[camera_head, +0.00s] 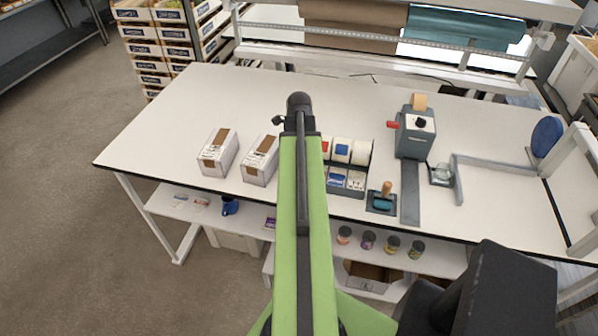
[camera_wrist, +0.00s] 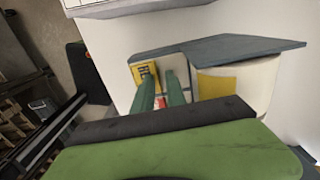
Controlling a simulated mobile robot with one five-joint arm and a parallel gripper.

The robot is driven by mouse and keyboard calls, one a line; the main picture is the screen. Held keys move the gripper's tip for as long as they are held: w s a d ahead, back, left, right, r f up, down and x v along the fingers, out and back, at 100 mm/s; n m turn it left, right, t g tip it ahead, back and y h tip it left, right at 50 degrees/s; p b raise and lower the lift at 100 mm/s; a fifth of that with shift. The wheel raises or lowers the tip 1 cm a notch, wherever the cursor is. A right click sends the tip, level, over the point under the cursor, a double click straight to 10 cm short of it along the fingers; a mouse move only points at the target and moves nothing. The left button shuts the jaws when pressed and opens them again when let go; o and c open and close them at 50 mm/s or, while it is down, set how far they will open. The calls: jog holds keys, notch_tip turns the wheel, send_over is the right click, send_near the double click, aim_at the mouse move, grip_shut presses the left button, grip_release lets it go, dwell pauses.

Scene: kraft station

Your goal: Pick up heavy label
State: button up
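The heavy label is most likely the yellow piece with black letters (camera_wrist: 145,73) in the wrist view; only the start of its word, "HE", can be read. It sits at the left end of a pale holder with a grey edge. My gripper (camera_wrist: 160,82) shows as two green fingers with a gap between them. They reach over the holder, and the left finger overlaps the lower part of the yellow piece. I see nothing held between them. In the head view my arm hides the gripper and the yellow piece.
In the head view, a rack of rolls and labels (camera_head: 359,166) stands right of my arm on the white table (camera_head: 240,90). Two cartons stand left, one at the far left (camera_head: 218,151). A grey dispenser (camera_head: 414,140) stands right. The table's back left is clear.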

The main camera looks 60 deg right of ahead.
grip_shut()
jog(key=shift+r+p, duration=0.55)
jog(key=shift+r, duration=0.05)
notch_tip(320, 180, up, 4)
jog(key=p, duration=0.4)
jog(key=s+d+r+p, duration=0.1)
jog(key=s+r+p, duration=0.2)
jog(key=s, duration=0.2)
jog(key=s+d+r+p, duration=0.2)
jog(key=s, duration=0.4)
jog(key=shift+s+d+r+p, duration=0.2)
jog(key=shift+d+r+p, duration=0.05)
jog(key=shift+r+p, duration=0.15)
